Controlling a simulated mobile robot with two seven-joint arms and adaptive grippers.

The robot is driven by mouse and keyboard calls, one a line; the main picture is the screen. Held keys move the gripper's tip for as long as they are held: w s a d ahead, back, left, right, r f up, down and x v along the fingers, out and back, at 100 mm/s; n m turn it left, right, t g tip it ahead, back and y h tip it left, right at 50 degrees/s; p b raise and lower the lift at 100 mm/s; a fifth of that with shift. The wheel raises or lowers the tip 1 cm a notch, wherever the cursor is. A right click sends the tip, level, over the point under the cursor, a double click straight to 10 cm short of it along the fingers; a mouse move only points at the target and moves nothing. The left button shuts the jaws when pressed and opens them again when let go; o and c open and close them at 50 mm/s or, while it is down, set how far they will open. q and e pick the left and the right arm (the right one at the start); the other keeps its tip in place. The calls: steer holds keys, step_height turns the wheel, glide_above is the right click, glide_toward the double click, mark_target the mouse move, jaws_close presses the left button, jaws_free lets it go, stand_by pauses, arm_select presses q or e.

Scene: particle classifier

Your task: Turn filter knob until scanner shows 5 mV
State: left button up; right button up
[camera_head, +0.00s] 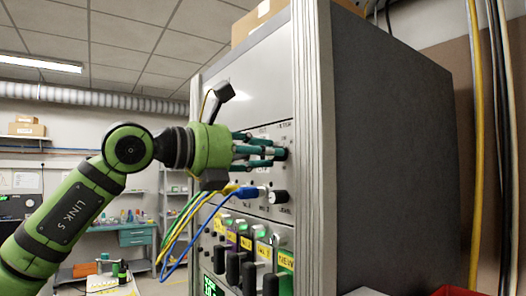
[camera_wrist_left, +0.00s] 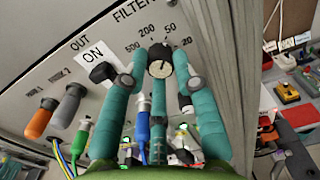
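The filter knob (camera_wrist_left: 160,60) is a round dark knob with a pale pointer mark, below the word FILTER. Numbers 500, 200, 50 and 20 are printed around it. My left gripper (camera_wrist_left: 160,55) has its teal fingers on both sides of the knob, seemingly touching it. In the head view my left gripper (camera_head: 282,153) reaches the panel of the grey rack (camera_head: 310,120), its fingertips mostly covering the knob. A display with green digits (camera_head: 210,286) is cut off at the bottom edge; I cannot read its value. My right gripper is not in view.
Below the gripper are a black level knob (camera_head: 278,197), a blue plug (camera_head: 243,193) and hanging cables (camera_head: 180,240). Several dark levers (camera_head: 250,272) stick out lower down. Orange (camera_wrist_left: 40,118) and grey (camera_wrist_left: 69,104) handles stand left of the fingers.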

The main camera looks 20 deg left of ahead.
arm_select(q)
jaws_close()
steer(key=shift+r, duration=0.1)
steer(key=m+p, duration=0.1)
steer(key=m, duration=0.8)
steer(key=shift+s+r, duration=0.1)
stand_by(0.6)
steer(key=o, duration=0.6)
jaws_free()
steer(key=o, duration=0.3)
steer(key=shift+d, duration=0.15)
